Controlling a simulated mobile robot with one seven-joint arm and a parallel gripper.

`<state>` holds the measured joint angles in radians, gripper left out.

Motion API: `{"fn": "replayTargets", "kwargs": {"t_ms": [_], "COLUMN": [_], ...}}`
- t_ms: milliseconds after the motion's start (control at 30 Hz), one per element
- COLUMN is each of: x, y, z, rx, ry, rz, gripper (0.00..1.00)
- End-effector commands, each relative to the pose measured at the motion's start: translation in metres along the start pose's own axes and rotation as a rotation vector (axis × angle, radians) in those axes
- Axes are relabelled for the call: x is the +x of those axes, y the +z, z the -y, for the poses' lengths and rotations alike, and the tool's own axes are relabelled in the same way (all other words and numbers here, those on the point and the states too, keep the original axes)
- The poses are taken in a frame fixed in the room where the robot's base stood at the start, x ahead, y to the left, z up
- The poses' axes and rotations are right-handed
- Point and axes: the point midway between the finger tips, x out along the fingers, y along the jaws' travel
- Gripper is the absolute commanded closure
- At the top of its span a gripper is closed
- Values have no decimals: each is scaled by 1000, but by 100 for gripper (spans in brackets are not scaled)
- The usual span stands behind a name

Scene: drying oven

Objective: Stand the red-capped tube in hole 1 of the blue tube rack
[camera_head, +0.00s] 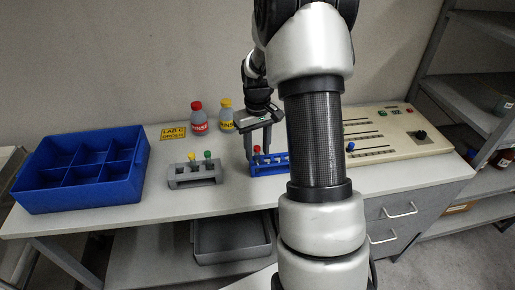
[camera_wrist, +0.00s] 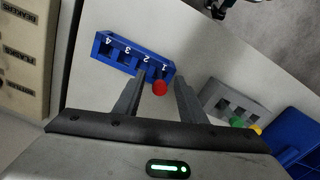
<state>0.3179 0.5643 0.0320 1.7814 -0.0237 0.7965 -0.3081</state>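The blue tube rack (camera_head: 284,168) stands on the bench and shows in the wrist view (camera_wrist: 112,57) with its holes numbered 1 to 4. The red-capped tube (camera_head: 257,149) appears upright at the rack's hole 1 end. Its red cap (camera_wrist: 159,88) shows from above, beside the number 1; its lower body is hidden. My gripper (camera_head: 257,146) points down over that end. In the wrist view its fingers (camera_wrist: 160,80) stand on either side of the cap, with a visible gap on both sides. It is open.
A grey rack (camera_head: 195,181) with yellow- and green-capped tubes stands to the left. A blue divided bin (camera_head: 80,195) is farther left. Two capped bottles (camera_head: 198,122) stand behind. A beige instrument panel (camera_head: 420,142) sits to the right. Bare bench lies between the two racks.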

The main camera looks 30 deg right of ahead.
Motion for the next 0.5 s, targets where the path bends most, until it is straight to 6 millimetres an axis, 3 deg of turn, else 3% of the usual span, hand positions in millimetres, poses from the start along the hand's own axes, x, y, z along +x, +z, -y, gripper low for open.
{"fn": "replayTargets", "kwargs": {"t_ms": [267, 500], "x": [-3, -39], "y": [0, -2], "z": [0, 0], "rx": [0, 0], "ry": [0, 2], "rz": [-1, -6], "gripper": [63, 63]}}
